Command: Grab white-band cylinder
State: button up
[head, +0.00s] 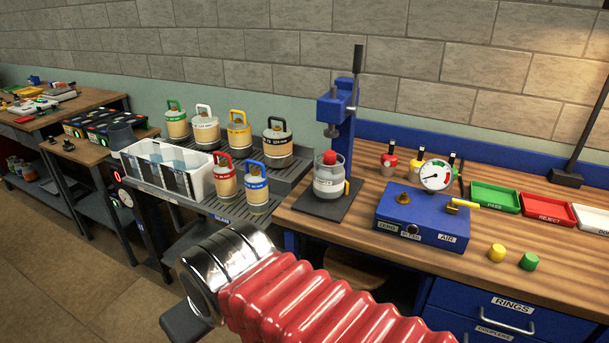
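The white-band cylinder (205,132) is a cream canister with a white handle and a white band. It stands upright in the back row of a dark slatted rack, between the green-handled cylinder (176,122) and the yellow-handled cylinder (239,133). The front of the rack and a white bin are below it in the picture. My arm, with red bellows and a chrome collar, reaches in from the bottom right. A dark part at its end, perhaps my gripper (187,321), shows at the bottom, well apart from the cylinder. Its fingers cannot be made out.
A black-handled cylinder (277,143) ends the back row. Red-handled (224,178) and blue-handled (257,187) cylinders stand in front. A white bin (203,183) is at the rack's left.

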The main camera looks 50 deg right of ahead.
aim_at(329, 181)
jog(key=z, duration=0.1)
jog(key=i, duration=0.75)
jog(key=z, duration=0.75)
jog(key=i, duration=0.6)
jog(key=z, duration=0.45)
